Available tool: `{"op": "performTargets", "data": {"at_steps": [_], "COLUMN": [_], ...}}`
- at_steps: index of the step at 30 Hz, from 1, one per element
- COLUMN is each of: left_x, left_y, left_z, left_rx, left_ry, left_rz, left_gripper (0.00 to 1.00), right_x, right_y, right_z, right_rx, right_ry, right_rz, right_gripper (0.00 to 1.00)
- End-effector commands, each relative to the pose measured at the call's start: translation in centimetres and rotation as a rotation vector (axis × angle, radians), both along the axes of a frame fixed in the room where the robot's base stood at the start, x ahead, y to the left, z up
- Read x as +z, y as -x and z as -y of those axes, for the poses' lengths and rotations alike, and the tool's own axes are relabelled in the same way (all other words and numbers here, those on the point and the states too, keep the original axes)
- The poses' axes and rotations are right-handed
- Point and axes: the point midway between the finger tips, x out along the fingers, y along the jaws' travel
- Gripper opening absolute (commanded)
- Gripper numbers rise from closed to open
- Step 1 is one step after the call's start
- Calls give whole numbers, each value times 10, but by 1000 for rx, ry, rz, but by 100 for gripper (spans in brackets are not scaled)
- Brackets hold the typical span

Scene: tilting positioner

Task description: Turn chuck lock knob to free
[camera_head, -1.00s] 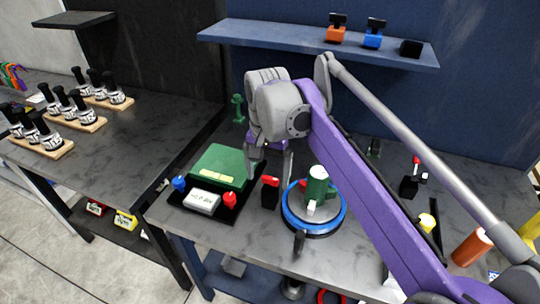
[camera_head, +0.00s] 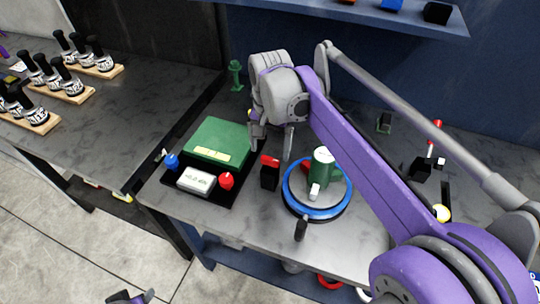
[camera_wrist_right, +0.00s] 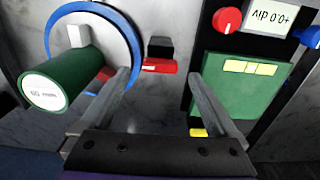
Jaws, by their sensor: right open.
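A black post with a red bar-shaped knob (camera_head: 270,161) stands between the green control box and the turntable; no label tells whether this is the chuck lock knob. The knob also shows in the right wrist view (camera_wrist_right: 159,66), ahead of and between my fingertips. My right gripper (camera_head: 271,145) is open and empty just behind and above it, apart from it as far as I can see. The blue-rimmed turntable (camera_head: 316,215) carries a green cylinder (camera_head: 322,168) with a white piece at its side. My left gripper (camera_head: 131,297) barely shows at the bottom edge, its jaws unclear.
The control box (camera_head: 218,142) has a white display (camera_head: 196,181), a blue knob (camera_head: 171,161) and a red knob (camera_head: 226,181). A black handle (camera_head: 301,228) sticks out in front of the turntable. A red-topped lever (camera_head: 435,127) stands at the right.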

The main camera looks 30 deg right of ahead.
Motion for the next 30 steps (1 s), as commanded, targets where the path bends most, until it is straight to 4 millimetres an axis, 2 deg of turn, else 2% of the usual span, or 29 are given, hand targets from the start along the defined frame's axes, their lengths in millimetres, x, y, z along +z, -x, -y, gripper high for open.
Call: {"op": "performTargets", "data": {"at_steps": [3, 7, 18, 30], "left_x": [-2, -3, -3, -3], "left_y": [1, 1, 1, 1], "left_z": [0, 0, 0, 0], "left_rx": [0, 0, 0, 0], "left_ry": [0, 0, 0, 0], "left_rz": [-1, -2, -2, -2], "left_gripper": [50, 50, 50, 50], "right_x": [-19, -31, -36, -36], "right_y": [0, 0, 0, 0], "right_z": [0, 0, 0, 0], "right_rx": [0, 0, 0, 0], "right_ry": [0, 0, 0, 0], "right_rz": [0, 0, 0, 0], "right_gripper": [95, 95, 95, 23]}}
